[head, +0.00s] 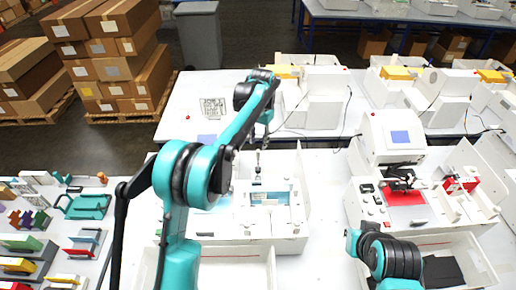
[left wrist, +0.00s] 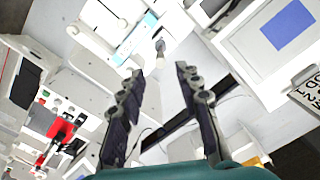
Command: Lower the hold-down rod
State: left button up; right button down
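A white machine (head: 230,228) with a blue-and-white panel (head: 268,198) stands on the white table in front of me. My left gripper (head: 263,143) hangs above its back part. In the left wrist view the two dark fingers of the left gripper (left wrist: 155,76) are spread apart with nothing between them. A short grey peg with a dark end (left wrist: 160,56) lies just beyond the fingertips, apart from them. It may be the hold-down rod, but I cannot tell for sure. A grey upright piece (head: 258,163) shows below the gripper.
Another white machine (head: 395,138) with a red pad (head: 405,206) stands to the right. More white machines stand behind. My right arm is at the lower right.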

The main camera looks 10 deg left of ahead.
aim_at(258, 151)
pick_arm(q)
notch_tip(258, 151, down, 7)
jog(key=shift+a+p, duration=0.15)
jog(key=shift+p, duration=0.3)
grip_shut()
